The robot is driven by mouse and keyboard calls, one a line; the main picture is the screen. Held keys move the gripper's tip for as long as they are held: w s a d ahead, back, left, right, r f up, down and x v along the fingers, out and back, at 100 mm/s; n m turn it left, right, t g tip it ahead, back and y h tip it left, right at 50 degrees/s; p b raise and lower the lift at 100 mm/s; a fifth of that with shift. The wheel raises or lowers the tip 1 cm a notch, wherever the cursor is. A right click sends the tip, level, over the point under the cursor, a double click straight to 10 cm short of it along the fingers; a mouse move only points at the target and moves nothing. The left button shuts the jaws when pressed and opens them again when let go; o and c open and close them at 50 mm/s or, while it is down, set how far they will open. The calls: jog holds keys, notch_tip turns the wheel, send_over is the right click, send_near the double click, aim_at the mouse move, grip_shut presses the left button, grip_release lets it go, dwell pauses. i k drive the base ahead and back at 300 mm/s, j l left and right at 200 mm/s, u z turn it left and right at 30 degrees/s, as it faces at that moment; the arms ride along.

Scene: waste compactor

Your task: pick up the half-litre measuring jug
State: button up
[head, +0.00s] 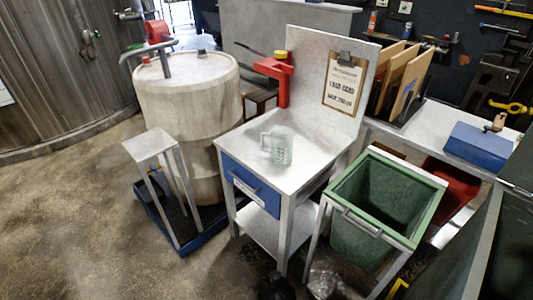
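A clear, greenish measuring jug (282,149) stands upright on the grey metal top of a small workstand (247,141). Its handle points to the left, and faint markings show on its side. The top around the jug is bare. I cannot make out my gripper anywhere in the head view.
A red fixture (274,68) rises at the stand's back left, and a clipboard (345,81) hangs on its back panel. A large pale drum (190,90) and small metal stool (151,145) are left. A green bin (358,237) adjoins right. A dark shape (275,287) lies at the bottom edge.

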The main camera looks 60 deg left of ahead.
aim_at(282, 138)
jog(key=k+j, duration=1)
jog(key=j, duration=1.55)
jog(key=i+j, duration=0.1)
jog(key=j, duration=1.25)
